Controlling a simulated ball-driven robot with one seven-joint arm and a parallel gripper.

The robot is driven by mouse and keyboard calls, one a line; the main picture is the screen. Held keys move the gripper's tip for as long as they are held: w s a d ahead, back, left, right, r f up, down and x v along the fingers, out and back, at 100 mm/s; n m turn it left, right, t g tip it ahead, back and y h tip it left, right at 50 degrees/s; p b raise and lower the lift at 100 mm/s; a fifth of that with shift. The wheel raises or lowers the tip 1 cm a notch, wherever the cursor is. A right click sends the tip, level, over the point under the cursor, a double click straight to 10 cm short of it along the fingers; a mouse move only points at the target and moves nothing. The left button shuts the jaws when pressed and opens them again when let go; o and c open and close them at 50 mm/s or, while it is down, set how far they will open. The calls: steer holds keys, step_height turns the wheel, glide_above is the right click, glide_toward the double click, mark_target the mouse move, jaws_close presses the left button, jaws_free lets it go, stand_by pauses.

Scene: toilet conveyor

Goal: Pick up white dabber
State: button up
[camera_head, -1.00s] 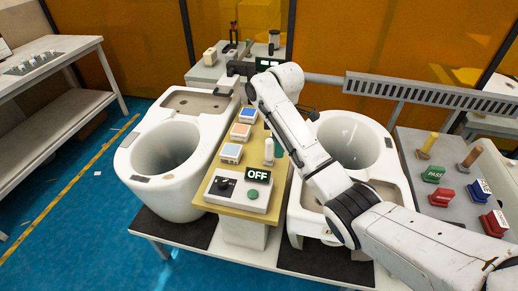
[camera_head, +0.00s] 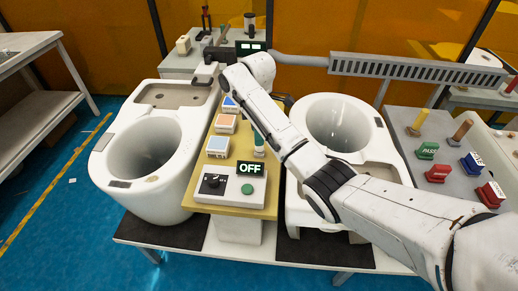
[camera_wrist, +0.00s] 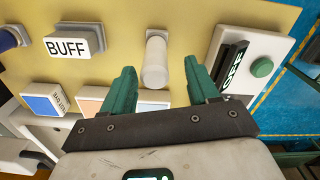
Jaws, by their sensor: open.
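The white dabber (camera_wrist: 155,62) is a pale cylinder with a rounded end, standing on the yellow panel. In the wrist view it appears between the two green fingers of my gripper (camera_wrist: 160,80), with a visible gap on each side. The fingers are apart and hold nothing. In the head view, the dabber (camera_head: 258,152) stands to the right of the blue and orange pads. A bit of green finger shows right at it, and my arm hides most of my gripper there. I cannot tell how far down the dabber the fingertips reach.
A control box with an OFF display (camera_head: 249,168) stands close in front of the dabber. A BUFF block (camera_wrist: 75,42) and coloured pads are nearby. White toilet bowls (camera_head: 140,150) flank the yellow panel (camera_head: 240,207). Stamps (camera_head: 437,173) stand on the grey table at right.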

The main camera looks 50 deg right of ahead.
steer(key=f, duration=0.3)
steer(key=shift+d+f+p, duration=0.25)
steer(key=shift+d+p, duration=0.1)
steer(key=shift+d, duration=0.05)
steer(key=shift+f, duration=0.6)
steer(key=shift+c, duration=0.2)
jaws_close()
